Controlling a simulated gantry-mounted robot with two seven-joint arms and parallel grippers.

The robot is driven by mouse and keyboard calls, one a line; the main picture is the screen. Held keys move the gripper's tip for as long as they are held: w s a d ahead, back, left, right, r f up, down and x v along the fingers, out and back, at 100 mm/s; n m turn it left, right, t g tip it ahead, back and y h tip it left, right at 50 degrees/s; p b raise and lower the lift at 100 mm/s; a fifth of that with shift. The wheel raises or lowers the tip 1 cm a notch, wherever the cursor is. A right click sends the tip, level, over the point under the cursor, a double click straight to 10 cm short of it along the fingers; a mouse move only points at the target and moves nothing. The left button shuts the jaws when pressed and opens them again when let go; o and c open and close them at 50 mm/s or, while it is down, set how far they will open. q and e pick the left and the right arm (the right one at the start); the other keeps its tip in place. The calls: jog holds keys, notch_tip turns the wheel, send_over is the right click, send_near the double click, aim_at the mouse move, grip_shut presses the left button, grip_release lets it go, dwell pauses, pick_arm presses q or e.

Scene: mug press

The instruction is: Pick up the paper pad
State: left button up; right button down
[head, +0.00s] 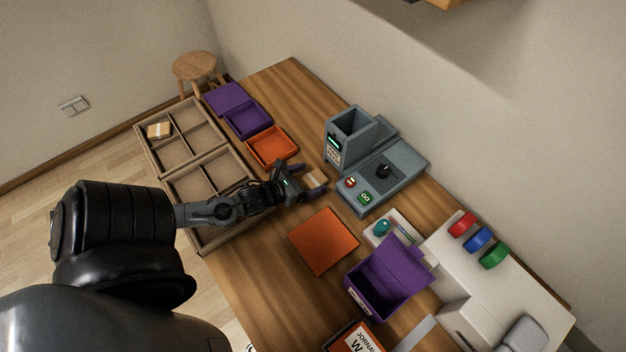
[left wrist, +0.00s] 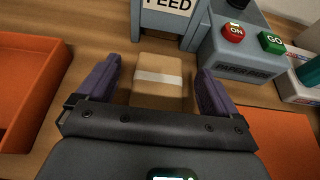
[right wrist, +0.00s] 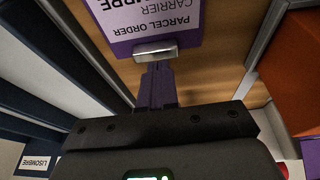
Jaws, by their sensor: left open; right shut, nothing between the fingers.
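The paper pad, a brown block with a pale band (left wrist: 158,78), lies on the wooden table between the open fingers of my left gripper (left wrist: 158,90). A gap shows on both sides of it. In the head view my left gripper (head: 310,180) is over the pad (head: 316,181), in front of the grey machine. My right gripper (right wrist: 157,85) is shut with nothing in it, close to a metal clip on a purple-edged parcel order card (right wrist: 150,20). I do not see it in the head view.
The grey machine (head: 385,170) with ON and GO buttons stands just beyond the pad. An orange tray (head: 271,147) is left of it and a flat orange square (head: 324,240) nearer. A divided wooden crate (head: 186,135) and an open purple box (head: 385,280) flank the area.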

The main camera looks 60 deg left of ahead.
aim_at(320, 176)
pick_arm(q)
jog(key=shift+p+x, duration=0.5)
jog(key=shift+x, duration=1.45)
jog(key=shift+d+f, duration=0.1)
jog(key=c, duration=1)
